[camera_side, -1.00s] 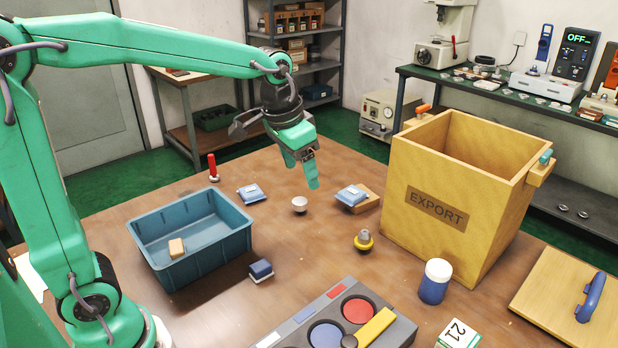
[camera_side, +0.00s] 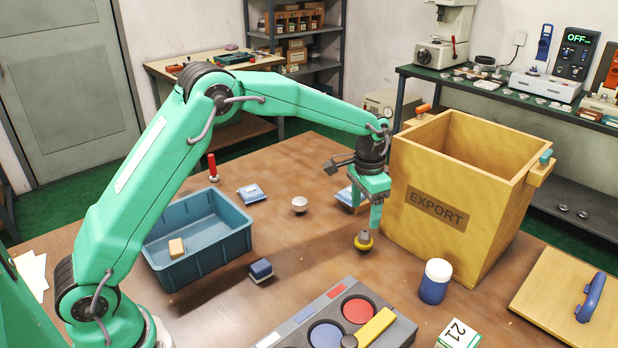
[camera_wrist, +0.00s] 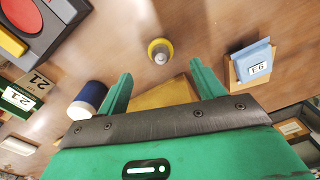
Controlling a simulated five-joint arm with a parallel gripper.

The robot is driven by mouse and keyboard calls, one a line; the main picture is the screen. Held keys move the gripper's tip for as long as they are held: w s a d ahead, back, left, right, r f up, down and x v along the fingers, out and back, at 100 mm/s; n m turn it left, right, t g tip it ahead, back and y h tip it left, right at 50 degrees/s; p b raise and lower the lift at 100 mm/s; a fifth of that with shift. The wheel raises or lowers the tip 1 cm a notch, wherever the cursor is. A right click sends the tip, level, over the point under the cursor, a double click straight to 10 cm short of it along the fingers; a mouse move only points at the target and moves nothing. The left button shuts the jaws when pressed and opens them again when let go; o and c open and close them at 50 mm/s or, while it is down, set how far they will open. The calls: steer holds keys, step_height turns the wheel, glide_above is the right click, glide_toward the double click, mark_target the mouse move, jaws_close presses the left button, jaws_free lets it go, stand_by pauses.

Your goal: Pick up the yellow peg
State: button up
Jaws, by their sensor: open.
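The yellow peg (camera_side: 363,241) stands upright on the brown table, with a wide yellow base and a grey top. It is left of the yellow EXPORT crate (camera_side: 410,215). My gripper (camera_side: 376,214) is above the peg and slightly to its right in the side view, apart from it. In the wrist view the peg (camera_wrist: 160,51) shows ahead of the gap between my two green fingers (camera_wrist: 160,82). The fingers are spread and nothing is between them at the tips.
A blue and white jar (camera_side: 434,282) stands right of the peg. A blue packet on a box (camera_side: 346,196) lies behind it. A blue bin (camera_side: 165,255) is at left. A grey panel with coloured discs (camera_side: 400,333) lies in front. Table around the peg is clear.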

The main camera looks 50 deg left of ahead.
mark_target(365, 232)
steer(key=shift+w+d+f, duration=0.1)
steer(key=shift+w+f, duration=0.15)
steer(key=shift+f, duration=0.25)
steer(key=shift+w+d+f, duration=0.1)
steer(key=shift+w+f, duration=0.1)
steer(key=shift+f, duration=0.25)
steer(key=shift+f, duration=1.3)
steer(key=shift+f, duration=0.1)
steer(key=shift+a+f, duration=0.1)
steer(key=shift+f, duration=2.4)
steer(key=shift+r, duration=0.1)
steer(key=c, duration=1.3)
